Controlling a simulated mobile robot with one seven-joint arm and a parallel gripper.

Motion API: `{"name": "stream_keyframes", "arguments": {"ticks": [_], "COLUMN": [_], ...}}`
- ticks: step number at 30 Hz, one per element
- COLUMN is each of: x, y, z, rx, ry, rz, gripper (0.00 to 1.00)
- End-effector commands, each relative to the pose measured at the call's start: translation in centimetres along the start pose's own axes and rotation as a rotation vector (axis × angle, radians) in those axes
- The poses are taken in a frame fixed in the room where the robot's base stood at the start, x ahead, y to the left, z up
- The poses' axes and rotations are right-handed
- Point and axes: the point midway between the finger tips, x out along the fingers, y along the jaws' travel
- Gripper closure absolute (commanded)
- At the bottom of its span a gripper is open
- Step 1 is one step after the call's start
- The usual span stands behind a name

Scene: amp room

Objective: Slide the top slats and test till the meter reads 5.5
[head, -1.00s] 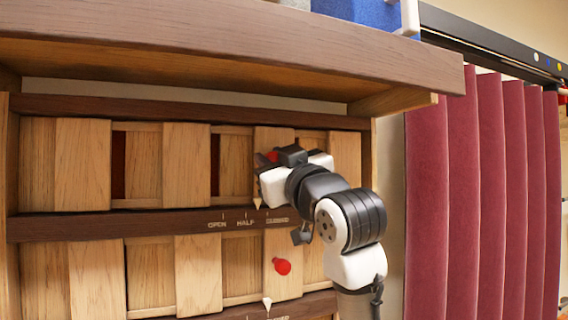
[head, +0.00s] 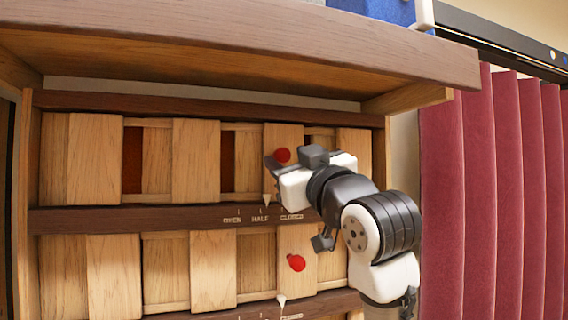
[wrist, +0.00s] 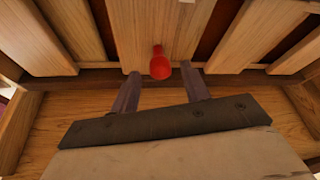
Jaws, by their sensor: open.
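The top slats (head: 196,160) are a row of light wooden boards with dark red gaps between them. A red knob (head: 282,155) sits on one top slat; in the wrist view the knob (wrist: 160,66) lies between the lines of my fingers, just beyond their tips. The pointer (head: 266,199) under that slat stands close to the HALF mark, left of CLOSED. My gripper (head: 274,168) is open at the knob, with its fingers (wrist: 160,88) apart and nothing held. Whether a finger touches the knob is unclear. No meter shows.
A lower row of slats (head: 212,270) has its own red knob (head: 296,263) and a pointer (head: 281,301) near CLOSED. A wooden shelf (head: 240,50) overhangs the slats. Maroon pleated panels (head: 480,190) stand at the right. A blue object (head: 375,10) rests above the shelf.

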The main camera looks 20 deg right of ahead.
Motion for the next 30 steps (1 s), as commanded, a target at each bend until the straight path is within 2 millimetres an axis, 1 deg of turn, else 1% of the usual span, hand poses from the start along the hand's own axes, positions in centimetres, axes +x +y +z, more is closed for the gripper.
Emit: {"name": "stream_keyframes", "arguments": {"ticks": [1, 6, 9, 12, 15, 18, 30], "x": [-1.5, -5.5, -7.5, -9.1, -10.0, -10.6, -10.7], "y": [-0.1, -0.1, -0.1, -0.1, -0.1, 0.0, 0.0], "z": [0.4, 0.4, 0.4, 0.2, 0.1, 0.1, 0.0], "rx": [-0.002, -0.003, -0.001, -0.001, -0.001, 0.0, 0.0], "ry": [0.003, 0.002, 0.002, 0.001, 0.001, 0.001, 0.0], "rz": [0.004, 0.003, 0.003, 0.004, 0.001, 0.002, 0.001], "gripper": [0.54, 0.54, 0.54, 0.54, 0.54, 0.54, 0.54]}}
